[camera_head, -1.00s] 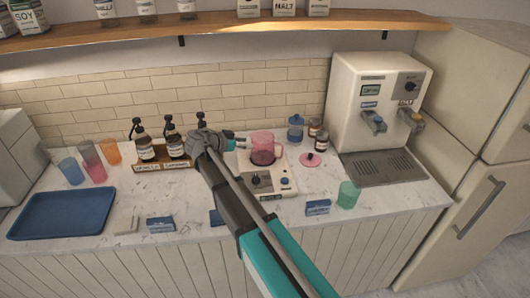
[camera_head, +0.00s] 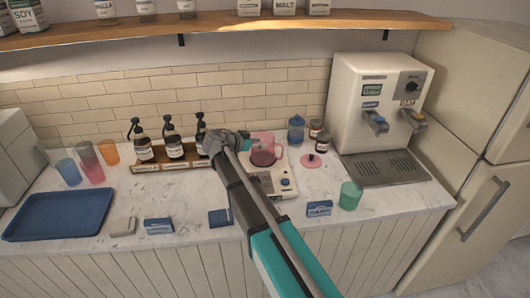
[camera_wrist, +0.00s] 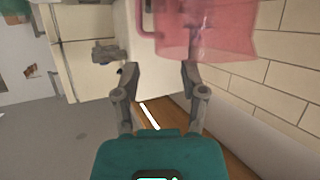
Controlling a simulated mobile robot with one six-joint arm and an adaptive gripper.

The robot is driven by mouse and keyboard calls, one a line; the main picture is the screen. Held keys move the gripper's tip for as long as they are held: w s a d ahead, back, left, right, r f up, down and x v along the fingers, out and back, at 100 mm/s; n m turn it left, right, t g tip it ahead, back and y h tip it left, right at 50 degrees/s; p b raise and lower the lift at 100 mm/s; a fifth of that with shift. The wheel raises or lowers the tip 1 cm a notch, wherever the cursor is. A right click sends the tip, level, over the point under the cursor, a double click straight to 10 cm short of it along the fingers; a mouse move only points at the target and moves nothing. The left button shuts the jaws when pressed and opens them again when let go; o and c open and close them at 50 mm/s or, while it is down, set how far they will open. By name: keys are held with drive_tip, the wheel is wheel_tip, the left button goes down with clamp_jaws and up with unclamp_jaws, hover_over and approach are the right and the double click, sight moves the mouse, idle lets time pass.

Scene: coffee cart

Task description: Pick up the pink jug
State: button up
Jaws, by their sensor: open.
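The pink see-through jug (camera_head: 265,151) stands on the white scale-like machine (camera_head: 281,185) in the middle of the counter. Dark liquid shows low inside it. My gripper (camera_head: 244,141) is just left of the jug, at about the height of its upper part, and hides part of the machine's left side. In the wrist view the fingers of my gripper (camera_wrist: 160,68) are apart with nothing between them. The jug (camera_wrist: 215,28) shows large at the top of that view, beyond the fingertips, mostly to the right.
A wooden rack with several pump bottles (camera_head: 175,150) stands close left of my gripper. A blue lidded jar (camera_head: 296,131), brown jars and a pink lid (camera_head: 311,160) are right of the jug. A green cup (camera_head: 350,196) and small boxes (camera_head: 319,208) line the front.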

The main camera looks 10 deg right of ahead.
sight(272, 143)
drive_tip(key=shift+b+x, duration=0.95)
drive_tip(key=shift+x, duration=1.65)
clamp_jaws()
